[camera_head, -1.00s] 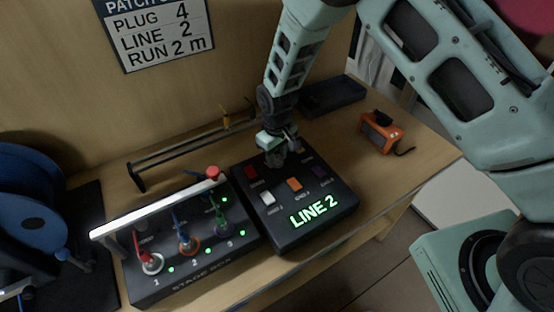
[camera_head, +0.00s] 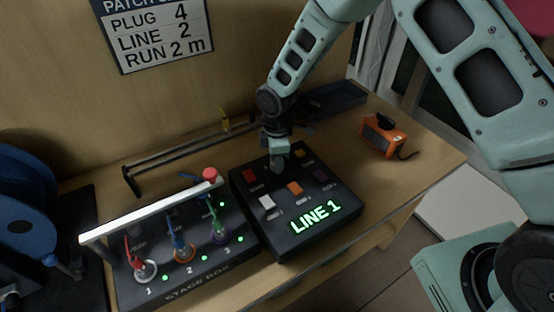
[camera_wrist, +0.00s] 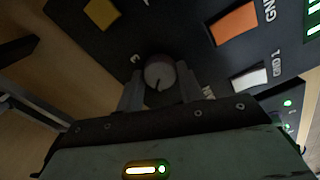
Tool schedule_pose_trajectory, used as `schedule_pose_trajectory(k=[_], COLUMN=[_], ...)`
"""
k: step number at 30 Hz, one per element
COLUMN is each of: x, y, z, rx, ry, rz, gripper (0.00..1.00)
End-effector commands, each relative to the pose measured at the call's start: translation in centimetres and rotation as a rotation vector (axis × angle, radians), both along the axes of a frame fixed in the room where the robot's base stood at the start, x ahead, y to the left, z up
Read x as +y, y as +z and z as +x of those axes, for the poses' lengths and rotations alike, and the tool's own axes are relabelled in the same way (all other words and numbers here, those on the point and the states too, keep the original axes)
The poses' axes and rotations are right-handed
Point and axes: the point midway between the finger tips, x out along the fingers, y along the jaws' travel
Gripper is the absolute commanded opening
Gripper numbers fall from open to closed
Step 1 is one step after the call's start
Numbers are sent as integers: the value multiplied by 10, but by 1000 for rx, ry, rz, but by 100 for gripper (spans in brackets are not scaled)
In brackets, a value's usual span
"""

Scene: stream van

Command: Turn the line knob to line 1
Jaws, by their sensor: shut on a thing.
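The black line box (camera_head: 262,215) sits on the bench with a green lit display (camera_head: 314,213) that reads LINE 1. My gripper (camera_head: 278,165) points down at the back middle of the box. In the wrist view the round grey line knob (camera_wrist: 159,73) sits between the fingers of my gripper (camera_wrist: 160,88), which are shut on it. The knob's dark pointer mark shows near its lower edge. In the head view the gripper hides the knob.
The stage box (camera_head: 190,285) with plugged cables and a white bar stands left. An orange device (camera_head: 382,137) is at right. A sign (camera_head: 155,32) hangs behind.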

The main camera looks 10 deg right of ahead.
Motion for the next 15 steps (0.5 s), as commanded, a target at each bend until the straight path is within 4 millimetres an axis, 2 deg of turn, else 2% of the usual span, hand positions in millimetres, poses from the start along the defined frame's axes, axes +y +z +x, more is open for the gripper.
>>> schedule_pose_trajectory(k=[6,15], x=[-1,-1], y=[0,0], z=[1,0], rx=[0,0], ry=[176,341], rz=[0,-1], gripper=[14,14])
